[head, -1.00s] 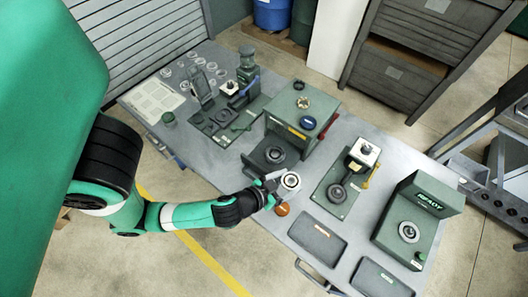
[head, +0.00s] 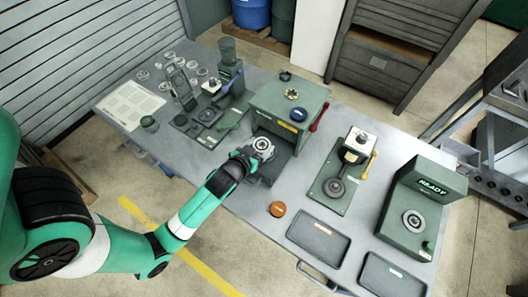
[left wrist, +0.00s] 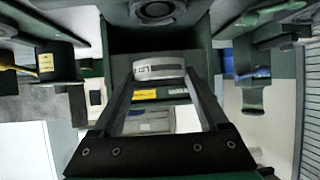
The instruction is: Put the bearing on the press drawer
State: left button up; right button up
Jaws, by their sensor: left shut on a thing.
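The bearing (head: 263,145) is a shiny metal ring with a dark centre. My left gripper (head: 254,149) is shut on it and holds it over the press drawer (head: 284,163), a dark plate out at the front of the green press (head: 291,106). The bearing and gripper hide much of the drawer, and I cannot tell whether the bearing touches it. In the left wrist view the bearing (left wrist: 159,71) sits between the two fingertips. My right gripper is not in view.
A green station with a yellow lever (head: 343,176) and the READY machine (head: 420,212) stand to the right. An orange-brown round part (head: 278,209) and two dark trays (head: 318,238) lie near the front edge. Several loose rings and a paper sheet (head: 131,105) lie at left.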

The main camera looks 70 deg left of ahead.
pick_arm(q)
jog(key=f, duration=0.1)
jog(key=w+a+f, duration=0.1)
jog(key=f, duration=0.1)
jog(key=shift+w+a+f+b, duration=0.35)
jog(key=shift+w+a+b, duration=0.05)
jog(key=shift+w+a+f, duration=0.2)
jog(key=shift+w+f, duration=0.05)
notch_tip(320, 180, down, 4)
jog(key=shift+w+a+r+b, duration=0.15)
jog(key=shift+b, duration=0.55)
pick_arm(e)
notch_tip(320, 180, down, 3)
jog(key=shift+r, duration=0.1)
